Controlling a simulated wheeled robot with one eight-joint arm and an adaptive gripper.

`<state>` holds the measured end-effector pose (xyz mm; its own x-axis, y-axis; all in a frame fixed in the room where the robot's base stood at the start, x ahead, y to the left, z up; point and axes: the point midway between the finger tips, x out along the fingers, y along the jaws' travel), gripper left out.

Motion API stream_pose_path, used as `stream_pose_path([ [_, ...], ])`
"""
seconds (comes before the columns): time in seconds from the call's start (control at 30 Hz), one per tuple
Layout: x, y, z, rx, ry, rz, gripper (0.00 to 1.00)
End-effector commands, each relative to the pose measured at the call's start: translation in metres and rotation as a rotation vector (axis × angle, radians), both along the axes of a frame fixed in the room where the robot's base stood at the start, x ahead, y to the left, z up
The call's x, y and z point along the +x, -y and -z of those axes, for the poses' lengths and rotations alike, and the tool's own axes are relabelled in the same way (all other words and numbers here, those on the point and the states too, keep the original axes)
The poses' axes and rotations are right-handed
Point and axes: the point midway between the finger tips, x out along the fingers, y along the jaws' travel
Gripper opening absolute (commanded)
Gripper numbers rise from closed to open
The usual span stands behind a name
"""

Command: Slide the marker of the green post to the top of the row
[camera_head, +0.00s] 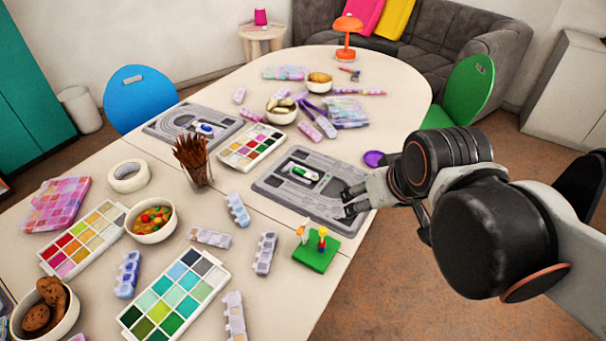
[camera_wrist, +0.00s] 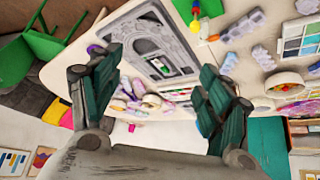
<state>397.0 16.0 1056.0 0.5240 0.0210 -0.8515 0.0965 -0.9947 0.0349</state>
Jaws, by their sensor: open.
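A grey bead board (camera_head: 275,190) with curved grooves lies near the table's right edge. A white piece with a green part (camera_head: 305,172) sits in its middle; I cannot make out a separate post or marker. My gripper (camera_head: 347,200) is open and empty at the board's right side, its fingers apart. In the wrist view the same board (camera_wrist: 125,30) shows beyond my gripper (camera_wrist: 160,68), and the white and green piece (camera_wrist: 161,68) appears between the fingers. I see no contact with the piece. A second grey board (camera_head: 165,128) with a blue piece (camera_head: 205,128) lies farther left.
A green base (camera_head: 316,256) with small upright figures stands just in front of the board. A cup of brown sticks (camera_head: 197,175), paint palettes (camera_head: 180,298) and bowls (camera_head: 151,236) crowd the table's left. A purple disc (camera_head: 373,158) lies behind my gripper.

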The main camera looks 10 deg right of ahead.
Motion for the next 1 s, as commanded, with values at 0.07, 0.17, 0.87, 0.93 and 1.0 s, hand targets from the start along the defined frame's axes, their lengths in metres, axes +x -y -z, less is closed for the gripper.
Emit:
stream_pose_path([
  [0.07,0.010,-0.005,-0.008,-0.009,-0.015,-0.024,0.71],
  [0.17,0.023,-0.012,-0.014,-0.023,-0.042,-0.064,0.71],
  [0.87,0.104,-0.076,0.003,-0.128,-0.238,-0.366,0.71],
  [0.93,0.108,-0.081,0.008,-0.137,-0.253,-0.392,0.71],
  [1.0,0.110,-0.088,0.015,-0.150,-0.281,-0.434,0.71],
])
